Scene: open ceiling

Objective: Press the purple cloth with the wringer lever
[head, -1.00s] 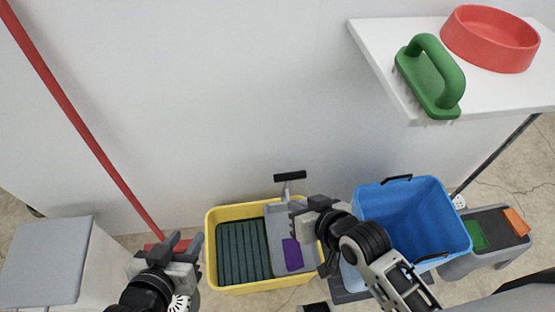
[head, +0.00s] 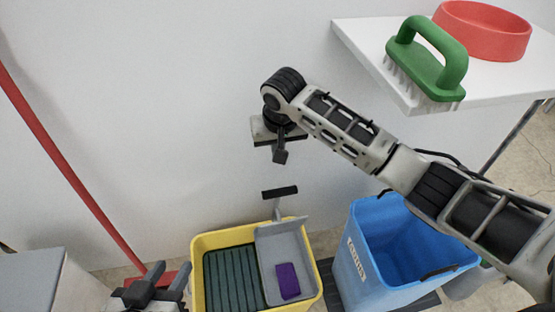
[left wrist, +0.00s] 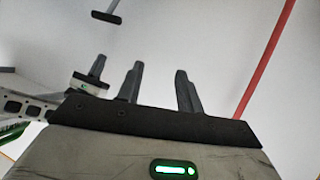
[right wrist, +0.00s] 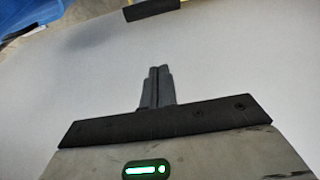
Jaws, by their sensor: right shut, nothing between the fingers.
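The purple cloth (head: 288,281) lies in the grey wringer (head: 266,238) on the right side of the yellow bucket (head: 196,262). The wringer lever (head: 280,192) stands upright at the back, with a black crossbar handle; the handle also shows in the left wrist view (left wrist: 106,17) and the right wrist view (right wrist: 152,9). My right gripper (head: 281,157) is shut and empty, above the lever handle and apart from it. Its closed fingers show in the right wrist view (right wrist: 158,86). My left gripper (head: 168,276) is open and empty, left of the yellow bucket.
A blue bin (head: 362,283) stands right of the yellow bucket. A white shelf (head: 372,60) at upper right holds a green brush (head: 430,70) and a red bowl (head: 485,35). A red pole (head: 70,165) leans at left beside a grey-topped box (head: 30,283). The wall behind is bare.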

